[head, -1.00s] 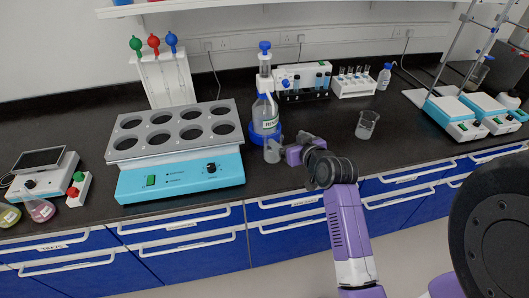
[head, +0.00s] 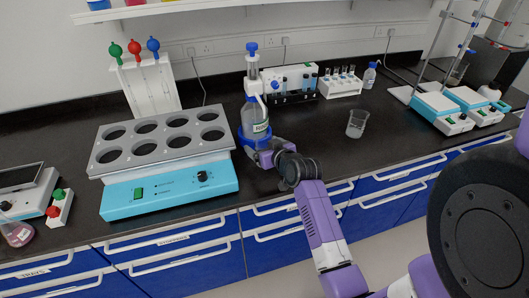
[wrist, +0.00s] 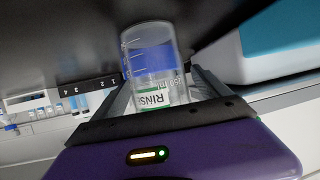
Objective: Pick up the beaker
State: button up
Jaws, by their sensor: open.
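A clear glass beaker (wrist: 150,62) with white graduation marks shows in the wrist view, between the two fingers of my gripper (wrist: 162,88). The green-labelled rinse bottle shows through its glass. The fingers are apart, one on each side of the beaker; I cannot tell if either touches it. In the head view my gripper (head: 262,156) is at the counter in front of the rinse bottle (head: 254,118), and the beaker there is mostly hidden. A second clear beaker (head: 357,124) stands upright on the counter farther right.
A blue heating block (head: 170,189) with several round wells stands left of the gripper. A white test tube rack (head: 340,84) and a small bottle (head: 370,76) stand at the back. Blue stirrers (head: 442,112) are at right. Dark counter (head: 310,140) lies bare before the second beaker.

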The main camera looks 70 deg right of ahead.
jog(key=shift+x, duration=0.9)
jog(key=c, duration=1.7)
jog(key=shift+r, duration=0.15)
